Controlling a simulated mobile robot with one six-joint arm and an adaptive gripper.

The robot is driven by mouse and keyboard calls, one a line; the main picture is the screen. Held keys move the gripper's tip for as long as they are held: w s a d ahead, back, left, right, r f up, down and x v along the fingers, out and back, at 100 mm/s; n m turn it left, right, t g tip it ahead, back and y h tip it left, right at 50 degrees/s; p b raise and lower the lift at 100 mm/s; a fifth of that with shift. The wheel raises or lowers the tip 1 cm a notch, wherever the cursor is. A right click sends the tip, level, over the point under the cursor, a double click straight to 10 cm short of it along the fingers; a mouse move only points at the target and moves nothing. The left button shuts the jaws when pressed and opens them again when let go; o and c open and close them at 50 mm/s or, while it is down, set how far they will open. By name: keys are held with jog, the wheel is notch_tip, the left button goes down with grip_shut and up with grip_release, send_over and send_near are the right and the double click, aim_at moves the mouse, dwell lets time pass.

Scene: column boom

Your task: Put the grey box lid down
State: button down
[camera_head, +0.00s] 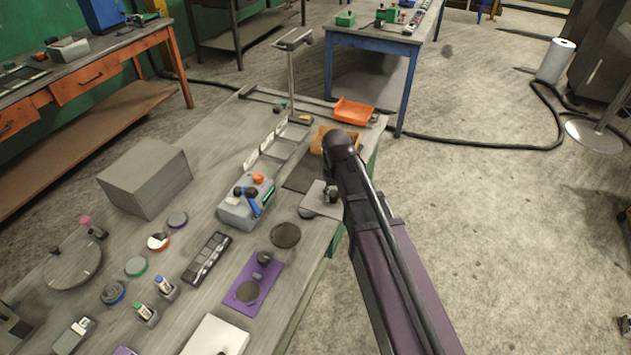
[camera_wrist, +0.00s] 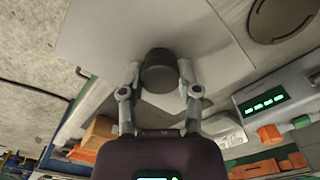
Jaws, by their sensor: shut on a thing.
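The grey box lid (camera_head: 316,203) is a flat light-grey plate with a dark knob, seen at the right edge of the workbench, partly hidden by my arm. In the wrist view the lid (camera_wrist: 120,35) fills the upper middle. My gripper (camera_wrist: 158,74) is shut on the lid's dark knob, one finger on each side. In the head view my arm hides most of the gripper. I cannot tell whether the lid touches the bench or hangs above it. A grey box (camera_head: 148,178) stands on the bench to the left, well apart from the lid.
A grey device with an orange button (camera_head: 247,203) stands left of the lid. A dark disc (camera_head: 285,235) and a purple mat (camera_head: 268,275) lie nearer. An orange tray (camera_head: 353,112) is at the far end. Bare bench shows around the grey box. Open floor lies to the right.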

jog(key=shift+w, duration=0.1)
jog(key=w+a, duration=0.2)
jog(key=w, duration=0.2)
jog(key=w+a+f+b, duration=0.1)
jog(key=w+a, duration=0.1)
jog(key=w, duration=0.3)
jog(key=w+a, duration=0.2)
jog(key=w, duration=0.2)
jog(key=shift+w+f, duration=0.2)
jog(key=shift+w+a+f, duration=0.1)
jog(key=shift+w+a, duration=0.1)
jog(key=shift+w, duration=0.4)
notch_tip(320, 180, down, 4)
jog(key=b, duration=0.4)
jog(key=shift+r, duration=0.25)
jog(key=shift+f, duration=0.15)
jog(key=shift+c, duration=1.6)
grip_release()
jog(key=shift+r, duration=0.2)
